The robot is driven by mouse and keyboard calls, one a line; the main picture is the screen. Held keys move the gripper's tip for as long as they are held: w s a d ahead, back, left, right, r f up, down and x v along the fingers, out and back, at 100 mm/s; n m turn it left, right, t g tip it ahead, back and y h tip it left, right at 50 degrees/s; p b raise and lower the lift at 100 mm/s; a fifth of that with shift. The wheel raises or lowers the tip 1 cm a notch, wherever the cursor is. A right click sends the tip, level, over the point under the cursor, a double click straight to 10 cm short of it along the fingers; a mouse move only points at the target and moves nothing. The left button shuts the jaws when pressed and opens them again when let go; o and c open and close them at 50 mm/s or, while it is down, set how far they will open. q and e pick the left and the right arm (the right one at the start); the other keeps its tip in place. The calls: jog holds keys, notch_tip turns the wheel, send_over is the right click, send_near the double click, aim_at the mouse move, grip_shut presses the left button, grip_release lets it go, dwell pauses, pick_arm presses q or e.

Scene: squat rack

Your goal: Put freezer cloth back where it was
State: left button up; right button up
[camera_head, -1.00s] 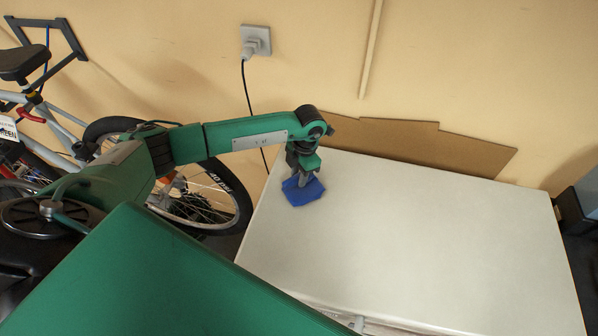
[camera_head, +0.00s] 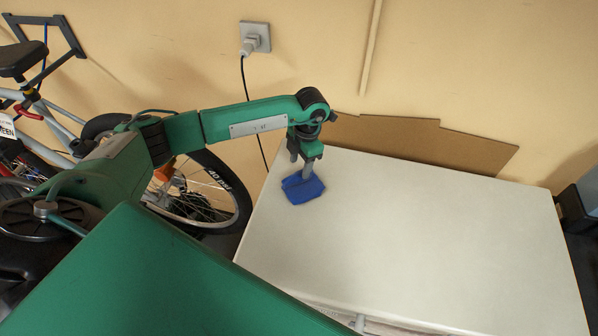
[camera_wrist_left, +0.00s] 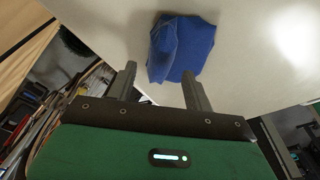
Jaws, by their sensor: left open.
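The blue freezer cloth (camera_head: 303,189) lies crumpled on the white freezer lid (camera_head: 410,225), near the lid's left edge. My left gripper (camera_head: 299,172) points down right at the cloth. In the left wrist view the cloth (camera_wrist_left: 180,48) lies just beyond and between the two spread fingers of the left gripper (camera_wrist_left: 158,80). The fingers are open and do not pinch the cloth. Whether a fingertip touches it, I cannot tell. My right gripper is not in view.
A bicycle (camera_head: 200,190) stands left of the freezer. A brown cardboard sheet (camera_head: 420,139) leans on the wall behind it. A plug and socket (camera_head: 255,38) with a black cable sit on the wall. Most of the lid is clear.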

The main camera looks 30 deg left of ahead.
pick_arm(q)
notch_tip(320, 180, up, 8)
jog(key=w+b, duration=0.1)
jog(key=shift+d+b, duration=0.3)
jog(key=shift+b, duration=0.05)
